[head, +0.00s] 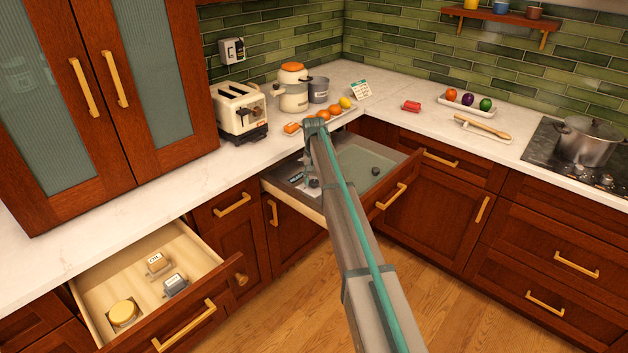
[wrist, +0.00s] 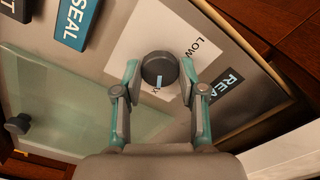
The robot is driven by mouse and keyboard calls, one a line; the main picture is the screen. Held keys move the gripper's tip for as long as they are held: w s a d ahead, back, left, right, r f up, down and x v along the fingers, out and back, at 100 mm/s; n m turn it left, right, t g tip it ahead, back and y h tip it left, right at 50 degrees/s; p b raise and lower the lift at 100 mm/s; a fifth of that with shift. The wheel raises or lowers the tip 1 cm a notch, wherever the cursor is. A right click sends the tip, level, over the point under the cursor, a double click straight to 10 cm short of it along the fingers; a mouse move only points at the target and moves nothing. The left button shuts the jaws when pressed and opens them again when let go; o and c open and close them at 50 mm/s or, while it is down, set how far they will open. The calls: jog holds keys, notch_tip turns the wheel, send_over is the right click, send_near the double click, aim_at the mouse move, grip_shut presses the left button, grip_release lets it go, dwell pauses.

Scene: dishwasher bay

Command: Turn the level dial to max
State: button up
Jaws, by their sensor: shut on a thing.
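The level dial (wrist: 159,68) is a round dark knob on a white label plate (wrist: 150,35) in the wrist view. A short light-blue mark on it points down in the picture, toward my wrist. "LOW" reads on the plate right of the dial; another word below it is mostly hidden by the dial. My gripper (wrist: 159,80) has one teal-and-grey fingertip on each side of the dial and is shut on it. In the head view my arm hides the dial and most of the gripper, above the open drawer (head: 292,208).
A toaster (head: 240,110) stands on the counter behind. Another open drawer (head: 190,325) at lower left holds small items.

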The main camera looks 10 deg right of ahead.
aim_at(314, 182)
jog(key=o, duration=1.1)
jog(key=shift+o, duration=0.2)
jog(key=shift+r, duration=0.1)
notch_tip(314, 182, up, 12)
